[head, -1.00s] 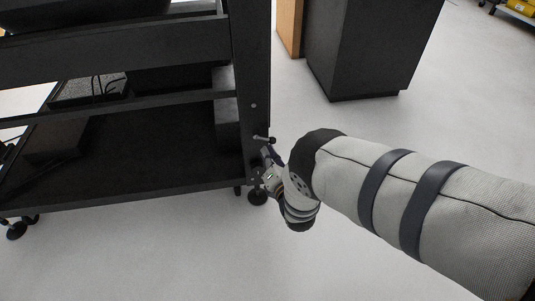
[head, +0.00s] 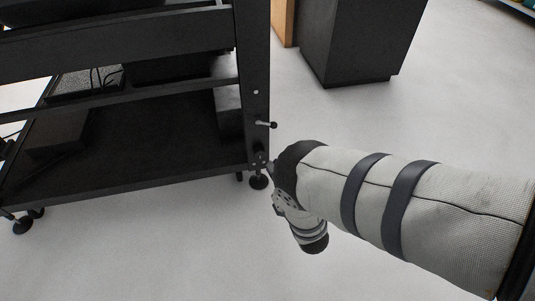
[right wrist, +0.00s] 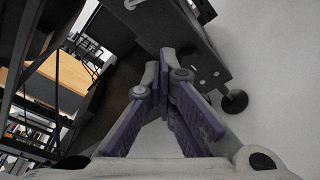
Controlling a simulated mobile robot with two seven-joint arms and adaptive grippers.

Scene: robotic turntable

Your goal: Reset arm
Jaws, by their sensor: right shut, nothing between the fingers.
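My right arm (head: 400,205) reaches in from the right in the head view, in a light grey sleeve with dark bands. Its wrist end is beside the lower right corner of a black frame cart (head: 120,190). The right gripper is mostly hidden behind the wrist there. In the right wrist view the right gripper (right wrist: 163,85) has its purple-padded fingers closed together at the tips, with nothing held. The cart's dark post and foot lie just beyond the fingers; I cannot tell whether they touch. My left gripper is not in view.
The cart has a small knob (head: 268,124) on its right post and casters below. Equipment sits on its shelves. A dark cabinet (head: 355,45) stands at the back, next to a wooden panel (head: 283,22). The pale floor (head: 440,120) is clear at right and in front.

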